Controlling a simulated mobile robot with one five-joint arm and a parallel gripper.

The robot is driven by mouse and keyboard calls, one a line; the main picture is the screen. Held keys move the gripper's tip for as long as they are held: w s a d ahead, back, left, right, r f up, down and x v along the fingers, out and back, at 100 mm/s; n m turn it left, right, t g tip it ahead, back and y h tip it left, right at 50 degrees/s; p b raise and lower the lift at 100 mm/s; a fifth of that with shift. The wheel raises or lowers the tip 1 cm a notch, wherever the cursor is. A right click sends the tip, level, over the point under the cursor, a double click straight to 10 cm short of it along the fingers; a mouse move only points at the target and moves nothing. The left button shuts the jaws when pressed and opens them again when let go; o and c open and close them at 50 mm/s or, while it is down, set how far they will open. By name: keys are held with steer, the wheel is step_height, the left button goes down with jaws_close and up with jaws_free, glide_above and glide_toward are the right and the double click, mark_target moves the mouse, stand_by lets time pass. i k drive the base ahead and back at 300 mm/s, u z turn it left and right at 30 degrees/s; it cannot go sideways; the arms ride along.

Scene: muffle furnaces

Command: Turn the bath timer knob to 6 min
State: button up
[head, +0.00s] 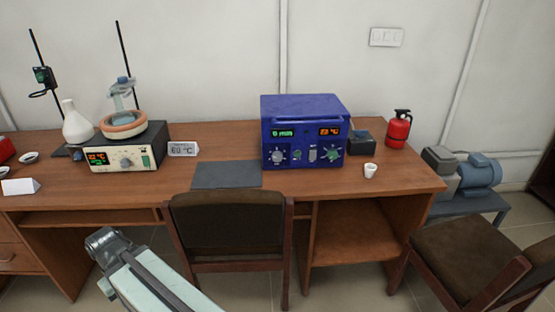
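A blue box-shaped device (303,128) stands on the wooden desk, right of the middle. Its front has a green display (283,133), which seems to read 0 min, and an orange display (329,131) marked in °C. A pale round knob (278,156) sits below the green display, and a green-marked knob (332,153) below the orange one. Further left, a cream heating unit (125,158) carries a round bath and has a dial (126,162) and an orange display. I cannot tell which is the bath named. My arm shows at bottom left, apart from both devices; no gripper fingers show.
A small sign (183,149) stands by the heating unit. A dark mat (226,174) lies left of the blue device, a white cup (370,170) to its right. A chair (229,225) stands before the desk, another (470,250) at right.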

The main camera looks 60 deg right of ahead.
mark_target(276, 156)
steer(key=z, duration=0.1)
steer(key=i, duration=1)
steer(key=u, duration=0.1)
